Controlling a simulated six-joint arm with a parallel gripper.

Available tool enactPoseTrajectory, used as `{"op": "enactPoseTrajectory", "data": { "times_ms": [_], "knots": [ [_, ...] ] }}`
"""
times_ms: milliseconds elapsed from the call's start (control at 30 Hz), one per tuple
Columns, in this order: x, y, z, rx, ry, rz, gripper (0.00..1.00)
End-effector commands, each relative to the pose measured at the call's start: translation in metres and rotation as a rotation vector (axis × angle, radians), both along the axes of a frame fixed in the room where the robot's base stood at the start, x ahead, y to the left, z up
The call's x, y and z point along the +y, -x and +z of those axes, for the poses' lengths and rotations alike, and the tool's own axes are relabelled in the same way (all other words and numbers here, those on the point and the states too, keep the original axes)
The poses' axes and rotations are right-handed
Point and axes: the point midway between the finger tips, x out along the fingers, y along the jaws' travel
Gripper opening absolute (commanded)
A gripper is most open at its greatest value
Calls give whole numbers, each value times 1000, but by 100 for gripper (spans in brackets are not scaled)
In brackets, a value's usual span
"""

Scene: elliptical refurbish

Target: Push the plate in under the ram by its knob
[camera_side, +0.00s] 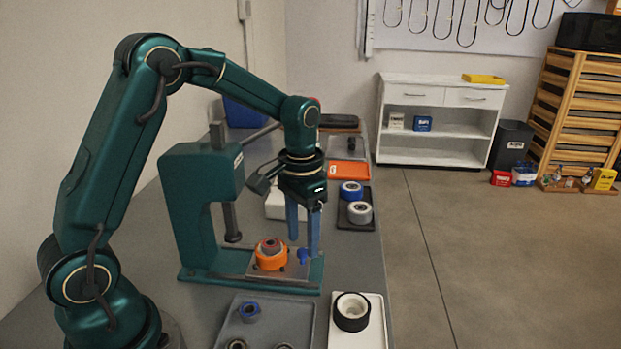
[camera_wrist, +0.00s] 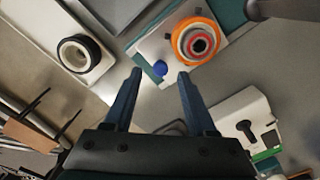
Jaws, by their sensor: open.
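The grey plate (camera_side: 289,270) lies on the base of the green press (camera_side: 196,190). An orange wheel (camera_side: 270,255) with a dark and red centre stands on it. The blue knob (camera_side: 302,256) is at the plate's right end, and it also shows in the wrist view (camera_wrist: 160,68). The dark ram (camera_side: 231,222) hangs from the press head, left of the wheel and clear of it. My gripper (camera_side: 303,246) is open, pointing down at the knob. In the wrist view the knob appears between the two fingertips (camera_wrist: 159,73); I cannot tell whether they touch it.
A white tray with a black-rimmed wheel (camera_side: 352,311) and a grey tray (camera_side: 226,332) with small parts lie in front. A dark tray with blue and grey wheels (camera_side: 359,212) and an orange tray (camera_side: 347,173) lie behind. The press lever (camera_side: 262,133) rises near my wrist.

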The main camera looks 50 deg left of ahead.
Motion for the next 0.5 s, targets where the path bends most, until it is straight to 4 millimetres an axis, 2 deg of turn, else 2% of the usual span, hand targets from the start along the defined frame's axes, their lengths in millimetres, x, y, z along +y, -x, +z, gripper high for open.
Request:
{"op": "enactPoseTrajectory", "data": {
  "times_ms": [33,200,500],
  "knots": [
    [0,-1,9,-7,-1,0,57],
    [0,-1,27,-5,-1,0,57],
    [0,0,31,-2,0,0,57]
  ]
}}
